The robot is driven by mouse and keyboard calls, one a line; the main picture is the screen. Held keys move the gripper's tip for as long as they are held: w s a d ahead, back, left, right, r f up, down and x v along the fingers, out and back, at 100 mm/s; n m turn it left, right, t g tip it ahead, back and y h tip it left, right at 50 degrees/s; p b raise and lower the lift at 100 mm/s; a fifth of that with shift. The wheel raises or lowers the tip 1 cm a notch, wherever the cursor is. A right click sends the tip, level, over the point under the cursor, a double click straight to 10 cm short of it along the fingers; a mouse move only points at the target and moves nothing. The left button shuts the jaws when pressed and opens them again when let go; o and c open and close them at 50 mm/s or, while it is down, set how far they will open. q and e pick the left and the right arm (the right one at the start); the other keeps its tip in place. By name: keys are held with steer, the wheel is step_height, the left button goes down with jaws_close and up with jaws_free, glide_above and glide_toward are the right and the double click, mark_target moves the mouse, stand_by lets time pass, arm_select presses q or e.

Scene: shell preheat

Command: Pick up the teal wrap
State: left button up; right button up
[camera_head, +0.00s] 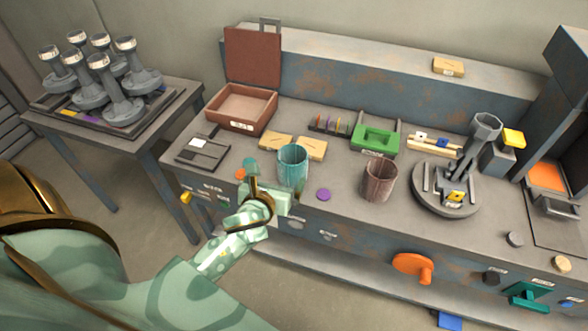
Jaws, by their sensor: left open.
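The teal wrap (292,165) is an open-topped, upright cylinder near the front edge of the bench (345,205), left of the middle. My left gripper (270,188) is open, just in front and to the left of the wrap's lower part. It hides some of the wrap's base. I cannot tell whether the fingers touch the wrap. My right gripper is not in view.
A dark brown wrap (379,181) stands to the right. A purple disc (323,194) lies between the two wraps. A grey round fixture (446,190) stands farther right. An open brown case (241,107) and a green tray (376,138) sit behind.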

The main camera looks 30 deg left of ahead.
mark_target(286, 165)
arm_select(q)
steer(key=b+x, duration=0.2)
steer(key=x, duration=0.6)
steer(key=shift+s+d+f, duration=0.1)
steer(key=shift+f, duration=0.05)
steer(key=shift+w, duration=0.25)
steer(key=b+x, duration=0.1)
steer(key=x, duration=0.1)
steer(key=b+x, duration=0.1)
steer(key=x, duration=0.2)
steer(key=shift+w+d+f+b, duration=0.15)
steer(key=shift+f+b, duration=0.15)
steer(key=shift+f, duration=0.1)
steer(key=shift+w, duration=0.1)
steer(key=shift+r, duration=0.15)
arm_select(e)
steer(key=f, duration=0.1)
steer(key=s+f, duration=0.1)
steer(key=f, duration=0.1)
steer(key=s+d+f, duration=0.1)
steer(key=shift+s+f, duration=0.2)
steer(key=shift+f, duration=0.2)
arm_select(q)
steer(key=c, duration=1)
